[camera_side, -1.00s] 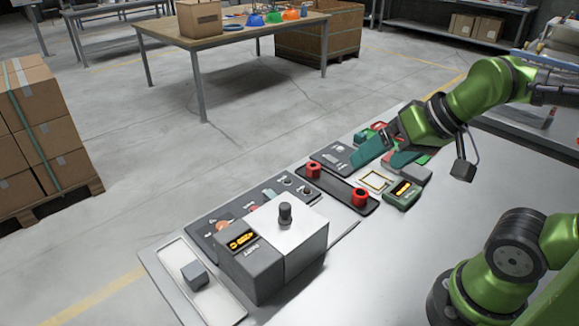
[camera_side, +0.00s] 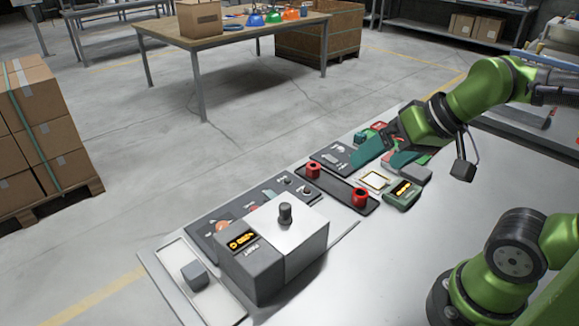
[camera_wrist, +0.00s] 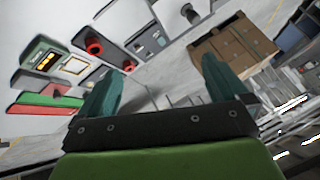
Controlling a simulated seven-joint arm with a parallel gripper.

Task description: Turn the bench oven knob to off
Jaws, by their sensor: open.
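The bench oven appears to be the grey and white box (camera_side: 275,258) with a lit orange display, at the near left end of the bench in the side view. A dark upright knob (camera_side: 285,213) stands on its top. The wrist view shows what looks like the same knob (camera_wrist: 190,12) at its top edge; its exact setting is too small to read. My gripper (camera_side: 384,156) is at the far end of the bench, well away from the oven. Its teal fingers are apart and empty, as the wrist view also shows (camera_wrist: 160,88).
A black strip with two red knobs (camera_side: 361,198), a green meter (camera_side: 403,194) and panels with small switches (camera_side: 290,186) lie between my gripper and the oven. A tray with a grey block (camera_side: 194,274) is left of the oven. The bench's right side is clear.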

